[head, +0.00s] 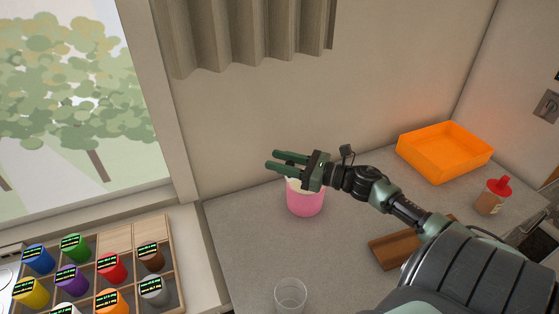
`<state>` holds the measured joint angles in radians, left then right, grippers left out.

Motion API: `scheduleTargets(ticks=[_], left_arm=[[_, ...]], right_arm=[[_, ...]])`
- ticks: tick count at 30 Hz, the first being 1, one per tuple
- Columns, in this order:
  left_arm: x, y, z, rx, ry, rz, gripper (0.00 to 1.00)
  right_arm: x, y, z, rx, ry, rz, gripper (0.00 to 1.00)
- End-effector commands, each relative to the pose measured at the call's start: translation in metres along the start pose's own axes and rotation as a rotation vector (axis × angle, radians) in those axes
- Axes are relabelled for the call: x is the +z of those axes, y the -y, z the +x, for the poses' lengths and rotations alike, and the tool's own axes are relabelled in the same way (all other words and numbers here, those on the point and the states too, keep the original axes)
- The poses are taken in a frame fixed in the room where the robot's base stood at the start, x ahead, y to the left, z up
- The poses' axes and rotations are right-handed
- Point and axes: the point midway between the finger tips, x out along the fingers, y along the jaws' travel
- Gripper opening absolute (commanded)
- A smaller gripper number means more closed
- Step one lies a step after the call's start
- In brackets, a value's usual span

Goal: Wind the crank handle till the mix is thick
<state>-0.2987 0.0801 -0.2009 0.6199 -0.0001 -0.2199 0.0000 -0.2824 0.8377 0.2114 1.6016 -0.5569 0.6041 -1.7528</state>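A pink tub (306,203) with a pale rim or contents stands on the grey worktop near the back wall. My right gripper (273,160) is just above it in the picture, with its fingers pointing left. The two green fingers are apart, and I see nothing between them. The gripper hides much of the tub's top, so the mix and its thickness cannot be seen. I cannot make out a crank handle. My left gripper is not in view.
A clear glass (290,296) stands at the front. An orange tray (443,152), a red-capped bottle (491,197) and a brown wooden tray (393,250) lie to the right. A wooden rack (117,238) of several coloured pots is at left. Worktop left of the tub is clear.

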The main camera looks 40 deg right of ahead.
Motion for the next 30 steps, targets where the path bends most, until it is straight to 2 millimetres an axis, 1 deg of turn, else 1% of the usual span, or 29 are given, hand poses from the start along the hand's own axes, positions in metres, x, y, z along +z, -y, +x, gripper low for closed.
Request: scheduleTargets(ticks=[1,3,11,17,23,30], left_arm=[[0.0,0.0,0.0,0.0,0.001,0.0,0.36],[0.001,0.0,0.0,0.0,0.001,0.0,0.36],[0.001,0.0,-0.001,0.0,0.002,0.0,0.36],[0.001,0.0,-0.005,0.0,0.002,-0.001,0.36],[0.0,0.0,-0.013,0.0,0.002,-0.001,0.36],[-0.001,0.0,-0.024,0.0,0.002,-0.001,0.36]], right_arm=[[0.0,0.0,0.0,0.0,0.0,0.0,0.17],[0.0,0.0,0.0,0.0,0.0,0.0,0.0],[0.0,0.001,0.0,-0.012,0.0,0.0,0.0],[0.001,0.005,0.003,-0.079,0.002,0.001,0.0],[0.002,0.015,0.007,-0.22,0.003,0.004,0.0],[0.003,0.032,0.01,-0.443,0.003,0.005,0.0]])
